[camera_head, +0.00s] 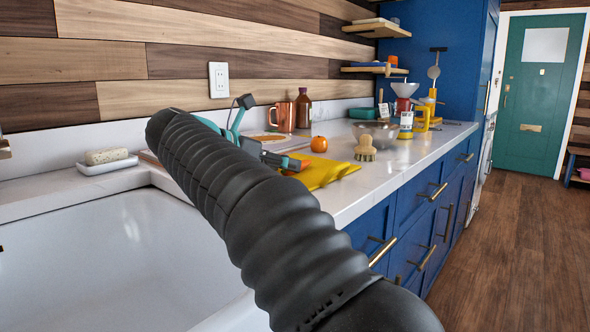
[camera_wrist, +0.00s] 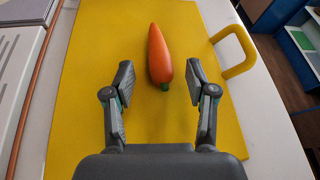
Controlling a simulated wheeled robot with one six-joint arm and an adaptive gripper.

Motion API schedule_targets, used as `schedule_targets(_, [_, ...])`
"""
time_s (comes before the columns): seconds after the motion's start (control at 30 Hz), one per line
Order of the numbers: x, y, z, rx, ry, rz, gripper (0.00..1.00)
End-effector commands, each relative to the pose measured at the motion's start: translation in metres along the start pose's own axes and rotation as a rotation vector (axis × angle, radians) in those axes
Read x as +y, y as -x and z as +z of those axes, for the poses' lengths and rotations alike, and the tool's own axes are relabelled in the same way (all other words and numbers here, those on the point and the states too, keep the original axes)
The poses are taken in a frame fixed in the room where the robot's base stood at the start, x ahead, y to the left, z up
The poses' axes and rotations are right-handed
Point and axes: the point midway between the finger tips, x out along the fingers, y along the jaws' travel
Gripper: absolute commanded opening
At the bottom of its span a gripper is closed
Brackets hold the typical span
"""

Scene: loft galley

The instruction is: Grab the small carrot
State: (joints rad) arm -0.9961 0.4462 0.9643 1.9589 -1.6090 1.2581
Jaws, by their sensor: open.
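The small carrot (camera_wrist: 159,58) is orange with a green end. In the wrist view it lies on a yellow cutting board (camera_wrist: 88,50), its green end toward my gripper. My gripper (camera_wrist: 160,75) is open, with one finger on each side of the carrot's green end and a gap on both sides. In the head view my arm hides much of the gripper (camera_head: 285,160), which is over the yellow board (camera_head: 330,173). Only a bit of orange shows by the gripper there, and I cannot tell the carrot clearly.
An orange fruit (camera_head: 319,144) and a wooden brush (camera_head: 365,148) stand close to the board. A metal bowl (camera_head: 376,132), copper mug (camera_head: 282,117) and brown bottle (camera_head: 303,108) are farther back. A white sink (camera_head: 110,250) is at the left.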

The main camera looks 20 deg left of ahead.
Motion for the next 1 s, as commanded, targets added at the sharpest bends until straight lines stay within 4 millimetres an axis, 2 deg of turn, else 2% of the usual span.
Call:
schedule_targets(0.13, [-0.001,-0.016,0.000,0.000,-0.001,-0.001,0.56])
schedule_targets(0.33, [-0.001,-0.019,0.000,0.001,0.000,-0.004,0.56])
schedule_targets(0.37, [-0.001,-0.019,0.000,0.002,0.001,-0.004,0.59])
schedule_targets(0.6, [-0.001,-0.020,-0.002,0.004,0.003,-0.008,0.00])
schedule_targets(1.0, [0.000,-0.019,-0.002,0.005,0.005,-0.007,0.00])
